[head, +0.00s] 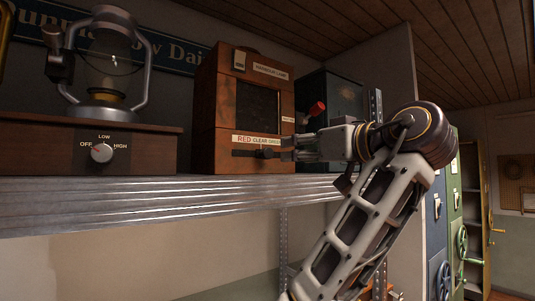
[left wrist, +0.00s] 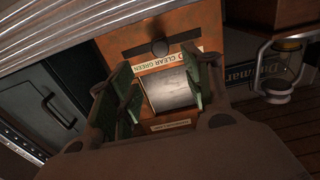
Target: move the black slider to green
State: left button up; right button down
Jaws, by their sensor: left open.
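The wooden signal lamp box (head: 216,95) stands on the metal shelf, with a label (head: 256,140) reading RED CLEAR; the rest is hidden by my gripper. The black slider (head: 266,154) sits in a slot under the label. In the left wrist view the slider knob (left wrist: 160,47) is about mid-slot, near CLEAR, and the label (left wrist: 172,61) shows CLEAR GREEN. My left gripper (head: 290,149) is open at the right side of the box front, close to the slider; whether it touches cannot be told. Its fingers (left wrist: 160,88) show apart and empty in the left wrist view. My right gripper is not in view.
A lantern (head: 104,65) stands on a wooden base with an OFF-LOW-HIGH dial (head: 101,153) at left. A red knob (head: 316,108) juts out beside the box. A dark cabinet (head: 345,95) stands behind my arm. The shelf's front edge (head: 150,205) runs below.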

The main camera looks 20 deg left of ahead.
aim_at(269, 154)
pick_arm(q)
jog(key=p+x, duration=0.3)
jog(key=x, duration=0.8)
jog(key=shift+w+a+r, duration=0.1)
jog(key=shift+p+x, duration=0.35)
jog(key=shift+x, duration=0.4)
jog(key=shift+c, duration=0.2)
jog(key=c, duration=1)
grip_shut()
